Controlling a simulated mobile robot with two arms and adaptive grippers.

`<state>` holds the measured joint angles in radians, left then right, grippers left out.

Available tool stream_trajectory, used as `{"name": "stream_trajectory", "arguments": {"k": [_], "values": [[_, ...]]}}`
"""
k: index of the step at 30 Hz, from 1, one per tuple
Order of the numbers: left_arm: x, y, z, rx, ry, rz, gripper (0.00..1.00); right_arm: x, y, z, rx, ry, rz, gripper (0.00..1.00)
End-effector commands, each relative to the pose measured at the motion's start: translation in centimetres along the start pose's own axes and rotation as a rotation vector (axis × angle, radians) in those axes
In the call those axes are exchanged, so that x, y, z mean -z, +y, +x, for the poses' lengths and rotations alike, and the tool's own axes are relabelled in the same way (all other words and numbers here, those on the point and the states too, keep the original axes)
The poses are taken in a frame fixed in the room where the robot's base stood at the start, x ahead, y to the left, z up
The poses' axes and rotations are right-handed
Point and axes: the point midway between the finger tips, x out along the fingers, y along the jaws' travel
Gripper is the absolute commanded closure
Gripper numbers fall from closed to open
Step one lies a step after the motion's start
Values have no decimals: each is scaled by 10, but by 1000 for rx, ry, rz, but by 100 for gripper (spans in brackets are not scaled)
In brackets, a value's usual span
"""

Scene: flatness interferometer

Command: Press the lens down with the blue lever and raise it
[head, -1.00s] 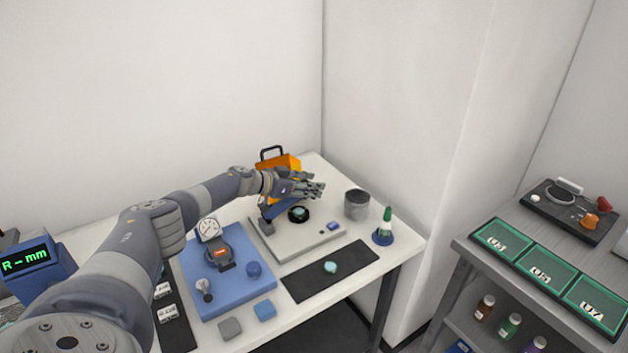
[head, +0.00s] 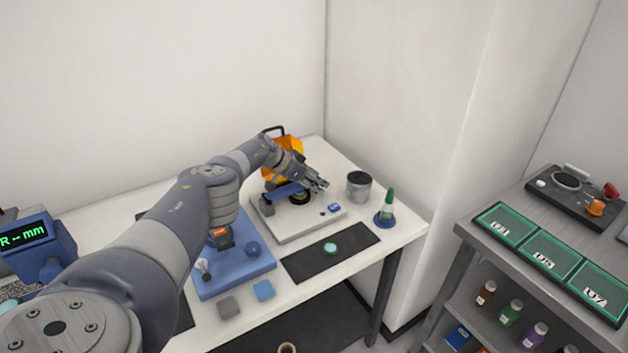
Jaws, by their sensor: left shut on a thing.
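The interferometer (head: 290,229) is a light grey plate-like base on the white table. Its blue lever (head: 283,192) reaches from a post at the left over a dark round lens seat (head: 299,198). My left gripper (head: 318,187) is over the lever's right end and is shut on it; the fingers hide that end. The lever lies low, close above the seat. The lens itself cannot be told apart in the seat. A small pale teal disc (head: 330,248) lies on the black mat (head: 303,267) in front. My right gripper is not in view.
An orange bin (head: 292,145) stands behind the interferometer. Green trays (head: 543,254) lie on the right-hand shelf unit.

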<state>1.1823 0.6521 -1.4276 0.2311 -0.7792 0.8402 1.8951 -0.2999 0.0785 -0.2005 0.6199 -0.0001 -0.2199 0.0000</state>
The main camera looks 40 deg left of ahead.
Motion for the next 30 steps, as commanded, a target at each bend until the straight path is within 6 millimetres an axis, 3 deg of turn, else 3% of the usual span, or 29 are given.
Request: {"name": "stream_trajectory", "arguments": {"k": [14,15,17,30], "values": [[3,3,2,-5,1,-1,100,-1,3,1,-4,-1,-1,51],[3,3,2,-5,1,-1,51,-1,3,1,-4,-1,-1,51],[3,3,2,-5,1,-1,38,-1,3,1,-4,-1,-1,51],[0,0,0,-1,-4,0,37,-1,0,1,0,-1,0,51]]}}
